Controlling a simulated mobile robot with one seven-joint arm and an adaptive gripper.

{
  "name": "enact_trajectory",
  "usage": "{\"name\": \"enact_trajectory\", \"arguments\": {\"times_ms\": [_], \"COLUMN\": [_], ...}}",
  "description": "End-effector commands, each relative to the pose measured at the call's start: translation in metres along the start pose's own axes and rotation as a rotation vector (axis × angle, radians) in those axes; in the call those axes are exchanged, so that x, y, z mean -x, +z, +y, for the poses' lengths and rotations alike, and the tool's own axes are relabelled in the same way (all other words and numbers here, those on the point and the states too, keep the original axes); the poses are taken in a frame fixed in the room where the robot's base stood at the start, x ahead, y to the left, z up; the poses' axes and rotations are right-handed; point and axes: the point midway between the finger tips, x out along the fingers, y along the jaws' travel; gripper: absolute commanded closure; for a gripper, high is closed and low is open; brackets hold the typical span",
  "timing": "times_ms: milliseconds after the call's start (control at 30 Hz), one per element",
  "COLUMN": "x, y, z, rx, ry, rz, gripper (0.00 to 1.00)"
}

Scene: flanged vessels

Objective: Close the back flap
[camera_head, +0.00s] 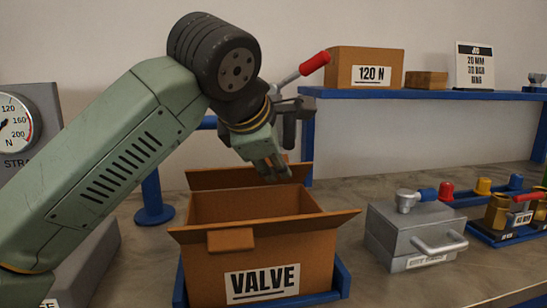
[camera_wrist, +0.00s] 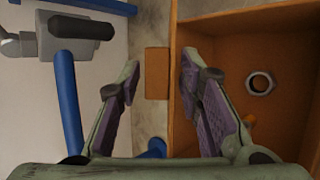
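The brown cardboard box (camera_head: 205,275) labelled VALVE stands open on the bench in a blue holder (camera_head: 343,280). Its back flap (camera_head: 215,179) stands up at the far side, and its front flap (camera_head: 300,226) is folded outward. My gripper (camera_head: 277,177) is pointing down at the back of the box, right of its middle. In the wrist view my gripper (camera_wrist: 158,70) is open, with one finger over the box interior and the other outside. A small brown tab (camera_wrist: 157,74) shows between the fingers; I cannot tell if they touch it.
A metal ring (camera_wrist: 260,83) lies inside the box. A grey case (camera_head: 410,235) stands to the right, beside blue racks of fittings (camera_head: 500,235). A blue shelf (camera_head: 440,94) runs behind, carrying a carton (camera_head: 365,68) marked 120 N. A gauge (camera_head: 20,125) is at left.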

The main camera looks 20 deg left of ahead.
Motion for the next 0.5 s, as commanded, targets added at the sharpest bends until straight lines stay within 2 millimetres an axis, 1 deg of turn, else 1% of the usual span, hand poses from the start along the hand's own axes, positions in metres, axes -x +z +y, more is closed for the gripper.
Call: {"name": "enact_trajectory", "arguments": {"times_ms": [67,367,500], "x": [0.0,0.001,0.013], "y": [0.0,0.0,0.0], "z": [0.0,0.0,0.001], "rx": [0.001,0.002,0.002], "ry": [0.0,0.0,0.002], "rz": [-0.001,-0.001,0.001], "gripper": [0.6,0.6,0.6]}}
